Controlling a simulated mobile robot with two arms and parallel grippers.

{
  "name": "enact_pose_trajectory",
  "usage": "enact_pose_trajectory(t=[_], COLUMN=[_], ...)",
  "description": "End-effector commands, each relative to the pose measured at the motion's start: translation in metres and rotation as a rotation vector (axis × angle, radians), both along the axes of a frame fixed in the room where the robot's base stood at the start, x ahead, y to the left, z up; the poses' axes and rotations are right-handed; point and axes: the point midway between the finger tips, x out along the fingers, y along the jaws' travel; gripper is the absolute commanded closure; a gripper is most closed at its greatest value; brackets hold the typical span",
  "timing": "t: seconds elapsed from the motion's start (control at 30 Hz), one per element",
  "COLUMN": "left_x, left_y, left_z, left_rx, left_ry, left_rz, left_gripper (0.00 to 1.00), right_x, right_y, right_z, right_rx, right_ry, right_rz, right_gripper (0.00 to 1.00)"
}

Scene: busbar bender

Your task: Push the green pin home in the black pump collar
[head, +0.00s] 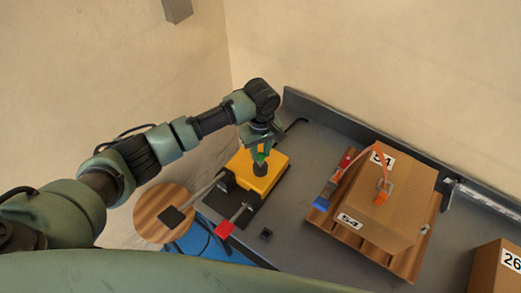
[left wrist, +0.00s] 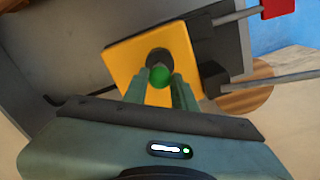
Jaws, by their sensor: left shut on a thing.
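The green pin (head: 261,158) shows as a small green top at the black pump collar (head: 260,169) on the yellow pump body (head: 273,171). In the left wrist view the round green pin head (left wrist: 160,76) sits between my fingertips, with the dark collar (left wrist: 156,56) just behind it on the yellow block (left wrist: 122,60). My left gripper (head: 261,152) reaches down over the collar and is shut on the green pin. How deep the pin sits in the collar is hidden. My right gripper is not in view.
Two metal rods run from the yellow unit, one to a red block (head: 224,229), one to a black pad (head: 173,216). A round wooden top (head: 150,205) stands left. A cardboard box (head: 398,215) with a strap lies on a pallet right. Grey bench (head: 310,150) is clear between.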

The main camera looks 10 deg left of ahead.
Motion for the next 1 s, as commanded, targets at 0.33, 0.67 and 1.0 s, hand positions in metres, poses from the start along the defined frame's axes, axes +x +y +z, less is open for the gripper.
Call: enact_pose_trajectory(t=[0.33, 0.67, 1.0], left_x=[0.000, 0.000, 0.000], left_y=[0.000, 0.000, 0.000], left_z=[-0.009, -0.017, -0.025], left_rx=[0.000, -0.001, -0.001], left_ry=[0.001, 0.001, 0.001], left_rz=[0.001, 0.000, 0.000], left_gripper=[1.00, 1.00, 0.71], right_x=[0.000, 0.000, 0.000], right_y=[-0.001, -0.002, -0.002], right_z=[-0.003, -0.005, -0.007], right_rx=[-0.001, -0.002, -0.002], right_ry=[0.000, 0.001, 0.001], right_rz=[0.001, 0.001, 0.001], right_gripper=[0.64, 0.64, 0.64])
